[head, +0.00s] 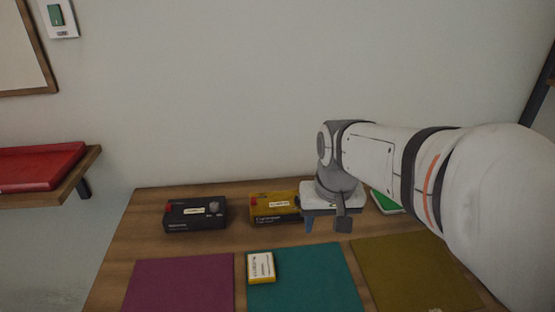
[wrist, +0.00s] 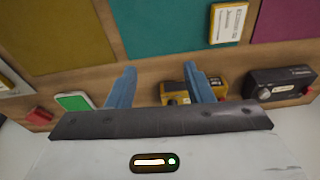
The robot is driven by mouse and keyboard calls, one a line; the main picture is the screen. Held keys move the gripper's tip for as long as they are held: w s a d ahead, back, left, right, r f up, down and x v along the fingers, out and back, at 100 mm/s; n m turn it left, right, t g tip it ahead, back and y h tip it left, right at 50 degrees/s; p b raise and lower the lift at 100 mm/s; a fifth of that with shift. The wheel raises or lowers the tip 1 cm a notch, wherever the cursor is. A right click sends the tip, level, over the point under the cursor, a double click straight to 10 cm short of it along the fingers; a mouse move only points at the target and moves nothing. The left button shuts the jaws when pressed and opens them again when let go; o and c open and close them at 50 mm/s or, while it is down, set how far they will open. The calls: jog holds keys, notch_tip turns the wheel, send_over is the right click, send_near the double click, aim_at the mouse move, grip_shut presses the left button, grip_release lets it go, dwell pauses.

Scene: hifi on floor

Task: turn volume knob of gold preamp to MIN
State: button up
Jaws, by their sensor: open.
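The gold preamp (head: 261,210) is a yellow box with a red part at its top left and a pale label on top, near the back of the wooden table. My gripper (head: 326,223) is at its right end, hiding that end in the head view. In the wrist view, the gold preamp (wrist: 218,84) lies partly behind one finger of my gripper (wrist: 160,69). The two blue fingers are apart, with nothing held between them. The volume knob cannot be made out clearly, and its setting cannot be read.
A black box with a knob (head: 195,216) stands left of the gold preamp. A green-topped item (head: 386,202) is to the right. Purple (head: 180,284), teal (head: 310,281) and olive (head: 415,272) mats lie in front. A small yellow-white box (head: 260,267) sits on the teal mat.

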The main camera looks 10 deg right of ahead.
jog(key=w, duration=0.6)
jog(key=w+f+m+g+p, duration=0.1)
jog(key=w, duration=0.6)
jog(key=w+f+g, duration=0.1)
jog(key=w, duration=0.6)
jog(key=shift+w+a+m+p, duration=0.1)
jog(key=shift+a+m+p, duration=0.1)
jog(key=shift+m+p, duration=0.15)
jog(key=shift+w+f, duration=0.25)
jog(key=shift+w, duration=0.05)
jog(key=shift+w+f, duration=0.15)
jog(key=shift+f, duration=0.1)
notch_tip(320, 180, down, 7)
jog(key=shift+f+p, duration=0.15)
jog(key=shift+p, duration=0.35)
jog(key=shift+c, duration=0.6)
